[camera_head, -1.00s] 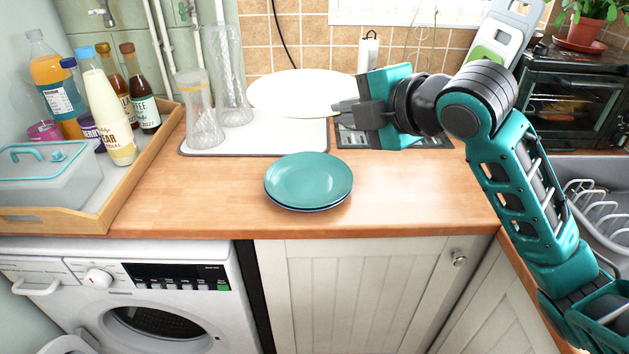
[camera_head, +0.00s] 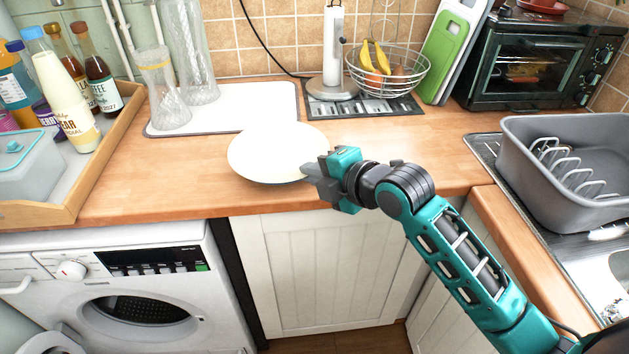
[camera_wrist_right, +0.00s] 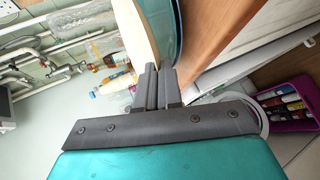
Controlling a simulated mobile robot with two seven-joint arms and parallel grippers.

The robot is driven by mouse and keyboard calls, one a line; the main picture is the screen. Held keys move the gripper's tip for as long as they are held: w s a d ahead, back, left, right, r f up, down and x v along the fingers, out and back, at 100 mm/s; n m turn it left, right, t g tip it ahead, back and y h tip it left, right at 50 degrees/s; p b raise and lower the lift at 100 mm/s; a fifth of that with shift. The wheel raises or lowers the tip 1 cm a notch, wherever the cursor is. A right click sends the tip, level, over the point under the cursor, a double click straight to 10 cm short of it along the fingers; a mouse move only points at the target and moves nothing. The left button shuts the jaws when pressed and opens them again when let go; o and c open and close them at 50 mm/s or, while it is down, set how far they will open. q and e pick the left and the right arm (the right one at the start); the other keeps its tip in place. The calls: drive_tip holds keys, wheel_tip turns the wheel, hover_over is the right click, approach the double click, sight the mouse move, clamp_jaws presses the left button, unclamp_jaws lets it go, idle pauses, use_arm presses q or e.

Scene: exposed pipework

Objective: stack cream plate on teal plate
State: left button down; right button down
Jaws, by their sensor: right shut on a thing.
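The cream plate (camera_head: 270,150) lies nearly level over the spot of the teal plate in the head view. My right gripper (camera_head: 308,173) is shut on its right rim. In the right wrist view the cream plate (camera_wrist_right: 138,28) shows nearly edge-on, close alongside the teal plate (camera_wrist_right: 168,28), which lies between it and the wooden counter. The fingers of the right gripper (camera_wrist_right: 159,68) are at the plates' edges there. The cream plate hides the teal plate in the head view. I cannot tell whether the two plates touch. My left gripper is out of view.
A white mat (camera_head: 230,112) with glass vases stands behind the plates. A tray (camera_head: 100,168) of bottles is at left. A wire fruit basket (camera_head: 388,80) and a grey dish rack (camera_head: 575,165) are to the right. The counter right of the gripper is clear.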

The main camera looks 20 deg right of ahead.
drive_tip(key=shift+f, duration=0.9)
drive_tip(key=shift+f, duration=0.1)
drive_tip(key=shift+f, duration=0.25)
drive_tip(key=c, duration=1.3)
unclamp_jaws()
drive_tip(key=v, duration=1.2)
drive_tip(key=s+a+f+m, duration=0.1)
drive_tip(key=s+f+m, duration=0.1)
drive_tip(key=f+m, duration=0.4)
drive_tip(key=s+a+f+m+g+h, duration=0.1)
drive_tip(key=s+a+f+m, duration=0.1)
drive_tip(key=f+m, duration=0.5)
drive_tip(key=s+a+f+m+h, duration=0.1)
drive_tip(key=s+a+f+m, duration=0.1)
drive_tip(key=f+m, duration=0.4)
wheel_tip(320, 180, down, 5)
drive_tip(key=shift+s+r, duration=0.1)
drive_tip(key=shift+s, duration=0.8)
